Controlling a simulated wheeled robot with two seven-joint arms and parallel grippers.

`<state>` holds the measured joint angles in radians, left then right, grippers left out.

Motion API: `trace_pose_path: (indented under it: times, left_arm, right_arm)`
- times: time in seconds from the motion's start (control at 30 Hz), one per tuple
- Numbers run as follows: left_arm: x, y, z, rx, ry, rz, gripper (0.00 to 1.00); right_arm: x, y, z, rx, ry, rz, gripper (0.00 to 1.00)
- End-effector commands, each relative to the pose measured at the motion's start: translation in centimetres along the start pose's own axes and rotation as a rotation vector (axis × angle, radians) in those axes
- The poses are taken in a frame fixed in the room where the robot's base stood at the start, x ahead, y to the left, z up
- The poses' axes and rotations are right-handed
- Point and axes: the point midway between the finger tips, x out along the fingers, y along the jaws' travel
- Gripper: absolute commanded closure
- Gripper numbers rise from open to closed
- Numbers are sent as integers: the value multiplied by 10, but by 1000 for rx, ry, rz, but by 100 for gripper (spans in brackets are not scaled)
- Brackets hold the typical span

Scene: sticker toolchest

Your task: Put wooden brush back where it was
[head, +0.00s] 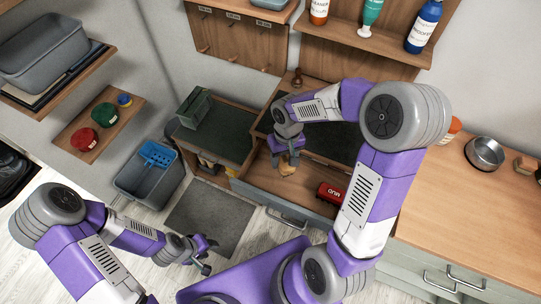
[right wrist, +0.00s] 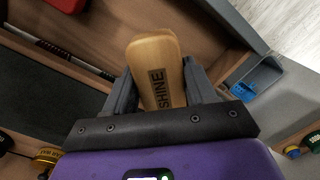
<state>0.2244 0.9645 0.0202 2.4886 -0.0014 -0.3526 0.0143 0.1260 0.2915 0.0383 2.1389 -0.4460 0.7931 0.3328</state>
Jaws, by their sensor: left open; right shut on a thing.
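The wooden brush (right wrist: 157,72) is a pale wooden piece with the dark word "SHINE" on it. My right gripper (right wrist: 160,90) is shut on it, one finger on each side. In the head view the brush (head: 287,170) hangs below my right gripper (head: 287,161), over the open drawer (head: 258,183); whether it touches the drawer floor I cannot tell. The brush's underside is hidden. My left gripper (head: 207,254) is open and empty, low over the floor near the grey mat.
A red object with white lettering (head: 330,193) lies in the drawer's right part. A dark green box (head: 194,108) stands on the cabinet at left. A grey bin (head: 150,186) with a blue item stands on the floor. A metal bowl (head: 484,153) sits on the right counter.

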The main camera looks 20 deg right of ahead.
Motion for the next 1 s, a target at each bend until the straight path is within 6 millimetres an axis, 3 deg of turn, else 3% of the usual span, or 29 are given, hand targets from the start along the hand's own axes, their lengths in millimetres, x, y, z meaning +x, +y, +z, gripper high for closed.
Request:
trace_pose_path:
  times: [0.3,0.57,0.73,1.0]
  left_arm:
    - [19,-8,1,-1,-4,-1,57]
    - [25,-10,0,-1,-3,0,57]
    - [34,-13,0,-1,-3,0,57]
    - [34,-13,0,-1,-2,0,57]
  right_arm:
    - [53,2,-2,-1,-4,0,73]
    - [74,4,-4,1,-2,0,73]
    - [99,5,-5,1,-3,0,73]
    - [100,5,-6,0,0,0,73]
